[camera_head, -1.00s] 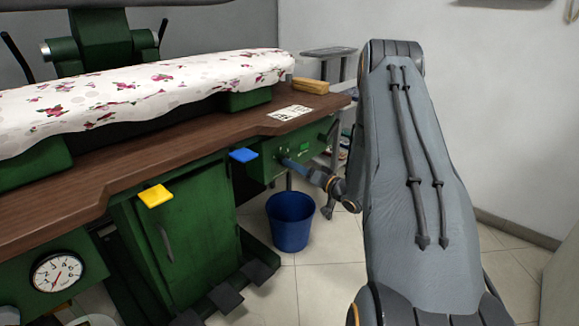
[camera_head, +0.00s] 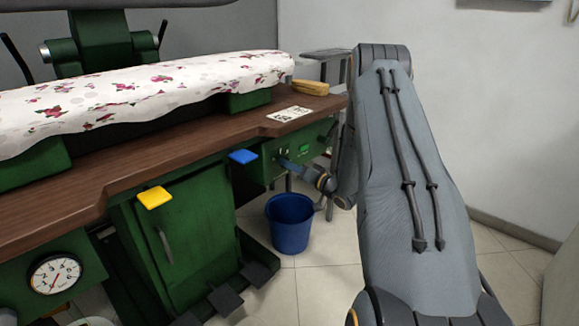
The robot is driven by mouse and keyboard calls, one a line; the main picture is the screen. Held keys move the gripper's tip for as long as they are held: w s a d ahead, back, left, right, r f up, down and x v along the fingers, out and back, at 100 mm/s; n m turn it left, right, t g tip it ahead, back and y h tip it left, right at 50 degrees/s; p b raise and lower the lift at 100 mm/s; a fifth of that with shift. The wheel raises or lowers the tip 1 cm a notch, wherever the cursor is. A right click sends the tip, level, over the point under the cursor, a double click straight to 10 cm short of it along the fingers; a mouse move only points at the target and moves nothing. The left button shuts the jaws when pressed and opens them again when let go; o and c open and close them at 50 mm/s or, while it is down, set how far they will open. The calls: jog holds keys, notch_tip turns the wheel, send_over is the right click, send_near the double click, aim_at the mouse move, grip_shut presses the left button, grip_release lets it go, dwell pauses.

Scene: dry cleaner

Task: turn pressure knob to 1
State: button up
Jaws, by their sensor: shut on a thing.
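The green control panel (camera_head: 318,140) is on the front of the press table's right end. It carries a small lit green display (camera_head: 306,149). My gripper (camera_head: 284,161) is at the left part of this panel, below and left of the display. It is shut on what appears to be the pressure knob, which the gripper hides. The knob's setting and any numbers around it cannot be read from here. A round white pressure gauge (camera_head: 55,274) with a red needle is on the green front at the lower left.
A blue pedal-like tab (camera_head: 243,156) and a yellow one (camera_head: 154,197) stick out below the wooden tabletop (camera_head: 190,140). A blue bucket (camera_head: 290,224) stands on the floor under my wrist. A yellow sponge-like block (camera_head: 310,88) and a paper card (camera_head: 289,114) lie on the tabletop.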

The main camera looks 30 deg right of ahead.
jog(key=shift+n, duration=0.3)
jog(key=n+p, duration=0.1)
jog(key=n, duration=1.1)
jog(key=n+y+p, duration=0.1)
jog(key=n, duration=1.1)
jog(key=shift+d+f+p, duration=0.1)
jog(key=shift+d+p, duration=0.1)
jog(key=shift+p, duration=0.2)
jog(key=o, duration=1)
jog(key=shift+o, duration=0.2)
